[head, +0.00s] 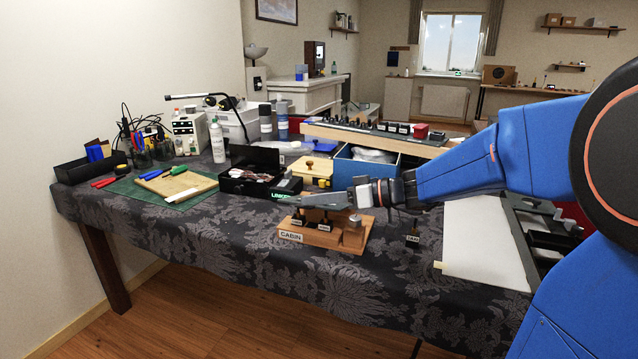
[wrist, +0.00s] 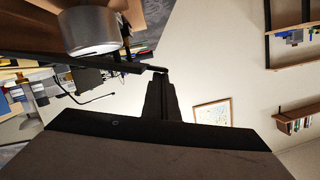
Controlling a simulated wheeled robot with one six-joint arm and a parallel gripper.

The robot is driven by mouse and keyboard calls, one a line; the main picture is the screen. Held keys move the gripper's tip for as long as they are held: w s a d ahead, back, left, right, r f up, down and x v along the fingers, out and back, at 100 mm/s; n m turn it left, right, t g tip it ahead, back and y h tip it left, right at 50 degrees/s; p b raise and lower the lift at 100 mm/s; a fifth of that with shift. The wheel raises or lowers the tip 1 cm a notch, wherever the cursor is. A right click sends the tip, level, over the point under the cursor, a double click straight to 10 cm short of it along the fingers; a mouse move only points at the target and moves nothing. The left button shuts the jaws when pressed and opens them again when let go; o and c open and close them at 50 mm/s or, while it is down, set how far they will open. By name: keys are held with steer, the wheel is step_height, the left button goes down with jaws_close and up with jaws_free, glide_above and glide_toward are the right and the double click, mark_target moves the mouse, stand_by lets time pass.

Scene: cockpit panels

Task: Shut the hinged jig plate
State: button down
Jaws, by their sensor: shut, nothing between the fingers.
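A wooden block labelled CABIN (head: 291,237) lies near the front edge of the table, with small black-labelled parts and a metal cylinder (head: 353,222) on it. I cannot tell for sure which part is the hinged jig plate, or its angle. My gripper (head: 302,200) points left over the block, its grey fingers just above the small parts. In the wrist view the shut, empty fingers (wrist: 158,80) end close to the tip of a dark bar (wrist: 60,58). I cannot tell if they touch. The metal cylinder (wrist: 92,32) is near in that view.
An open black box (head: 245,183) and a wooden box (head: 312,172) stand behind the block. A blue bin (head: 345,170) is behind my gripper. A small labelled black part (head: 412,238) stands to the right. The front-left cloth is clear.

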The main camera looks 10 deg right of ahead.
steer(key=shift+s+a+f+n+t+h, duration=0.1)
steer(key=shift+s+a+f+n, duration=0.2)
steer(key=shift+f, duration=0.35)
steer(key=shift+s+f+n+t+h, duration=0.1)
steer(key=shift+f+n, duration=0.35)
steer(key=shift+f, duration=0.25)
steer(key=shift+s+a+f+n+t+h, duration=0.1)
steer(key=shift+s+a+f+n, duration=0.2)
steer(key=shift+f, duration=0.35)
steer(key=shift+w+d, duration=0.1)
steer(key=shift+d, duration=0.05)
steer(key=s+d+r, duration=0.5)
steer(key=d+r, duration=0.1)
steer(key=d, duration=0.2)
steer(key=n+g+h, duration=0.1)
steer(key=g+h, duration=0.6)
steer(key=h, duration=0.3)
glide_toward(306, 207)
steer(key=shift+t, duration=0.3)
steer(key=x, duration=0.9)
steer(key=shift+a+f, duration=0.1)
steer(key=shift+a, duration=0.1)
steer(key=shift+s+f, duration=0.1)
steer(key=shift+f, duration=0.75)
